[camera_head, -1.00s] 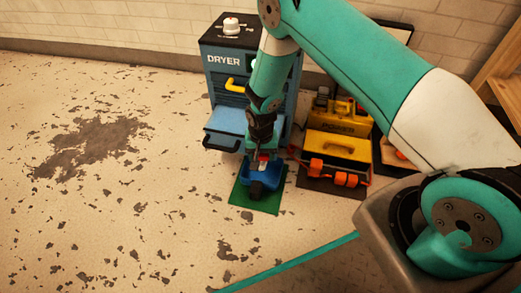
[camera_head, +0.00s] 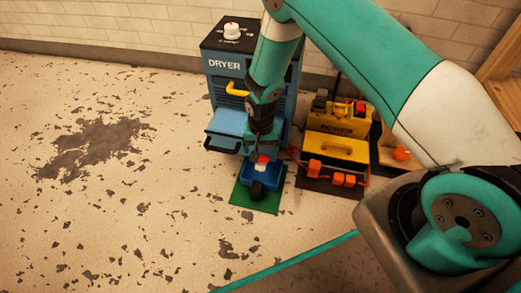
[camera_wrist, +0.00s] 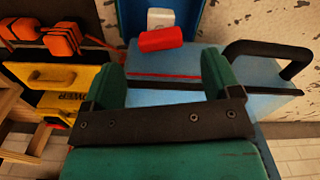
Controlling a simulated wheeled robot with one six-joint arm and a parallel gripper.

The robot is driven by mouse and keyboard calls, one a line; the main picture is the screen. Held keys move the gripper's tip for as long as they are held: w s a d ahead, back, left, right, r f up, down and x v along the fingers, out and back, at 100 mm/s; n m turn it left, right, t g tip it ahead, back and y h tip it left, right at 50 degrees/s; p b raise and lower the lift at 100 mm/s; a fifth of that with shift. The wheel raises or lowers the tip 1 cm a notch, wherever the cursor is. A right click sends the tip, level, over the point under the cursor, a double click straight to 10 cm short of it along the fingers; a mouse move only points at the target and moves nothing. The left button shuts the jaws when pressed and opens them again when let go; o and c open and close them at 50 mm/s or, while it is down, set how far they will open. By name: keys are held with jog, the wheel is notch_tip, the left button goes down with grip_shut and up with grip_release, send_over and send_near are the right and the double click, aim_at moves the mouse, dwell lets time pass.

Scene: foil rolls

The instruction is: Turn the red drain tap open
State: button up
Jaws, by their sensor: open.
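The red drain tap (camera_head: 262,158) sits on top of a small blue unit (camera_head: 266,179) in front of the dryer. In the wrist view the tap (camera_wrist: 160,40) is a red bar lying at a slight tilt, beside a white block (camera_wrist: 160,18). My gripper (camera_head: 261,148) is just above and behind the tap on the dryer side. In the wrist view the green fingers of my gripper (camera_wrist: 161,60) are spread apart. The tap shows beyond their tips, roughly centred between them, and no contact shows. I cannot tell how far the tap is turned.
The blue dryer (camera_head: 224,85) stands behind, with its yellow handle (camera_head: 237,88) and a light-blue tray (camera_head: 229,124) sticking out. A yellow power unit (camera_head: 338,145) with orange parts stands to the right. The green mat (camera_head: 241,194) lies under the blue unit.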

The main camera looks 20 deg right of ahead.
aim_at(261, 157)
notch_tip(261, 157, up, 12)
jog(key=p, duration=0.5)
jog(key=shift+r, duration=0.25)
jog(key=shift+r, duration=0.1)
